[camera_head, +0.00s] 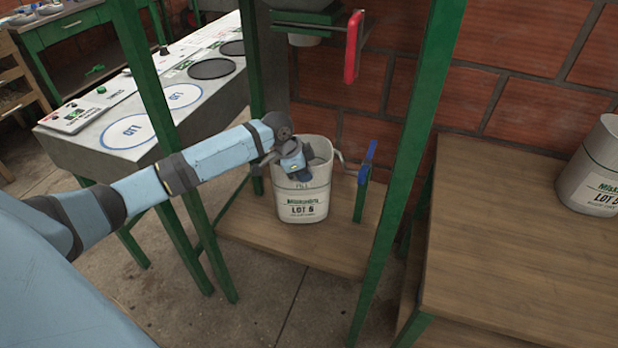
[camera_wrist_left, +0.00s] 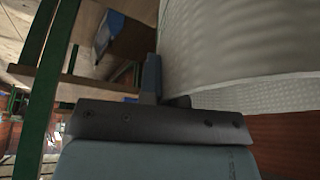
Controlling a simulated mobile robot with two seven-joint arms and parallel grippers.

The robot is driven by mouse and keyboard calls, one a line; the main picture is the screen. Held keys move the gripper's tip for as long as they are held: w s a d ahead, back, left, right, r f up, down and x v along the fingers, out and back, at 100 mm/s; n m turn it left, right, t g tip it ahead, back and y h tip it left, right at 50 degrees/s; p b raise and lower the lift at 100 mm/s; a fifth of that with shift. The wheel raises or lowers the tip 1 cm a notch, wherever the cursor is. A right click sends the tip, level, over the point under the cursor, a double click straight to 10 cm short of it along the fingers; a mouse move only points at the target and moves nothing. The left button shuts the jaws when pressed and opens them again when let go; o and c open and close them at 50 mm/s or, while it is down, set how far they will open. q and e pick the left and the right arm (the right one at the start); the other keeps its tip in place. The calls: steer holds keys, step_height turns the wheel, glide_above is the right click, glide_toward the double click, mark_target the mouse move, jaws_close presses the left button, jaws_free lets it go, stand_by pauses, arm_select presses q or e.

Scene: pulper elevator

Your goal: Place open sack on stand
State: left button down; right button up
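The open sack (camera_head: 303,203), white and marked LOT 6, is upright over the low wooden board of the green stand (camera_head: 290,240). It appears to rest there, though I cannot see its base clearly. My left gripper (camera_head: 298,172) is at the sack's open rim, reaching in from the left. In the left wrist view one finger (camera_wrist_left: 152,76) is beside the pale sack wall (camera_wrist_left: 235,45). The other finger is hidden by the sack, so I cannot tell whether the gripper is closed on the rim. My right gripper is not in view.
Green posts (camera_head: 405,150) flank the sack. A blue handle (camera_head: 366,162) is just right of it, and a red handle (camera_head: 352,46) is above. Another sack (camera_head: 598,170) stands on the wooden table (camera_head: 510,255) at right. A grey counter (camera_head: 80,150) is at left.

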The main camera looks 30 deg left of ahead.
arm_select(q)
steer(key=shift+w+a+f+b, duration=0.25)
steer(key=shift+w+f+b, duration=0.05)
steer(key=shift+w+f, duration=0.65)
steer(key=shift+w+a+f+b, duration=0.2)
steer(key=shift+w+f+b, duration=0.1)
steer(key=shift+w+f, duration=0.6)
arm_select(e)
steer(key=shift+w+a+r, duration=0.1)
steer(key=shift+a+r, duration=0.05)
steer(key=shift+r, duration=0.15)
arm_select(q)
steer(key=c, duration=1.3)
jaws_free()
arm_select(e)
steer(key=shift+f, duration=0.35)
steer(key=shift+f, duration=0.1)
